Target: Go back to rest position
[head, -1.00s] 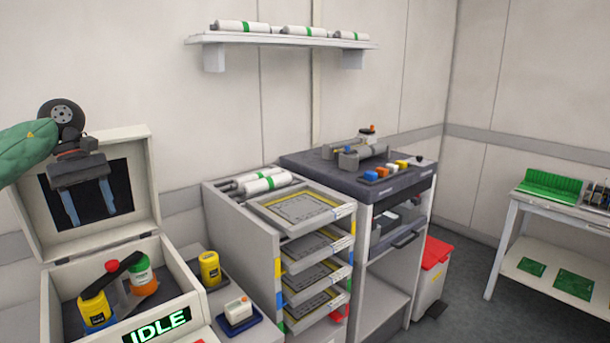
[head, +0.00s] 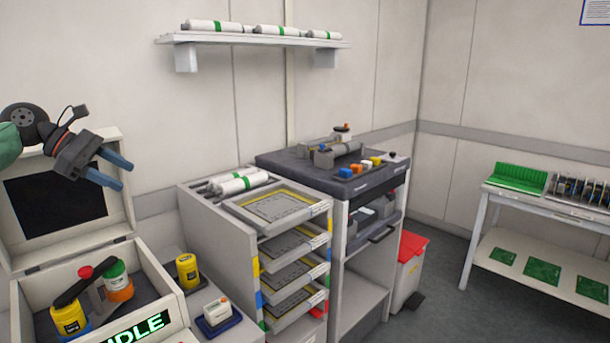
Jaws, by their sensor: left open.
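My left gripper (head: 116,173) is in the head view at the left, in front of the raised lid of a white case. Its two blue fingers are apart, point to the right and slightly down, and hold nothing. It is above the case's open body and touches nothing that I can see. My right gripper is not in view.
The white case (head: 158,262) holds yellow and green-orange jars and reads IDLE. A yellow jar (head: 188,271) stands beside it. A feeder trolley (head: 212,235) with stacked trays, a dark-topped trolley (head: 290,162) and a red-lidded bin (head: 411,247) stand rightward. A wall shelf (head: 250,40) holds white rolls.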

